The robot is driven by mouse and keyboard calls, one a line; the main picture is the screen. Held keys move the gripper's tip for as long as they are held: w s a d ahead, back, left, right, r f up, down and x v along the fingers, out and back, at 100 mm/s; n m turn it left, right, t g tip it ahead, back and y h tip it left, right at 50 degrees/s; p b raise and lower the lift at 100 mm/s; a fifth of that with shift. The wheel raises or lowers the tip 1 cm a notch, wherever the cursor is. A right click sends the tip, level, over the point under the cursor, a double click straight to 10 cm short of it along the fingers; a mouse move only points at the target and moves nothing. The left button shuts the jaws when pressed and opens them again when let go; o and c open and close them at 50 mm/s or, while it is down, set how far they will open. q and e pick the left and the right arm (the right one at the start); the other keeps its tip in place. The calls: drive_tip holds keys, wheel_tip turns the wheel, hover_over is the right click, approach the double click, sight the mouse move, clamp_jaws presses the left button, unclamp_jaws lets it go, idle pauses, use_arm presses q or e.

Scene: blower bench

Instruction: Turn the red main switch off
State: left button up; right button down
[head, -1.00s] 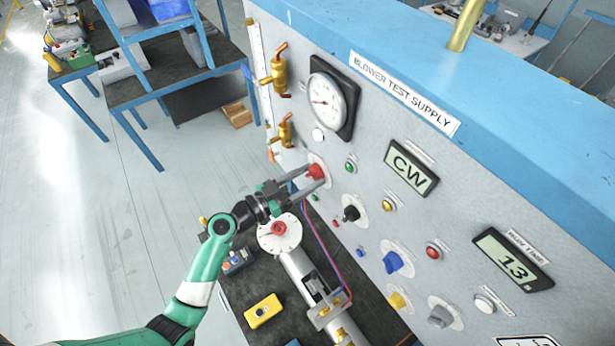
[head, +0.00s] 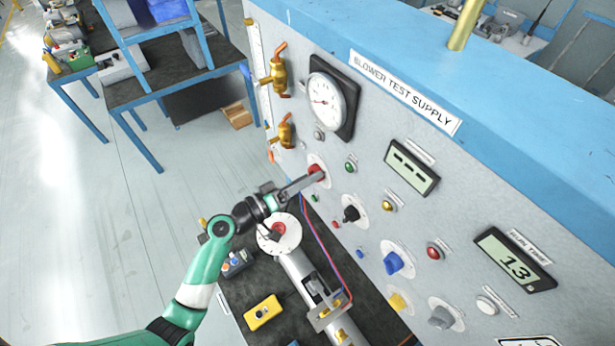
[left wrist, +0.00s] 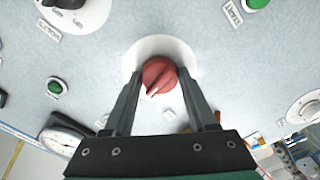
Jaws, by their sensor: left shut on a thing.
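The red main switch (head: 315,170) is a round red knob on a pale disc on the grey panel. In the left wrist view the red knob (left wrist: 159,76) sits between my left gripper's fingertips, with its white pointer mark tilted toward the lower left. My left gripper (head: 303,184) is shut on the knob, one finger on each side; it also shows in the left wrist view (left wrist: 160,92). In the head view the gripper partly hides the knob. The upper display (head: 411,167) shows dashes. My right gripper is not in view.
Near the switch are a green button (head: 350,167), a black knob (head: 351,214) and a pressure gauge (head: 331,103). The run time display (head: 514,260) reads 13. Below the gripper, a bench holds a grey tube assembly (head: 303,280) and a yellow box (head: 263,312).

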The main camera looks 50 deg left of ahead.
use_arm(q)
drive_tip(key=shift+n+p, duration=0.95)
drive_tip(key=shift+n, duration=2.95)
drive_tip(key=o, duration=1.4)
drive_tip(key=shift+c, duration=0.2)
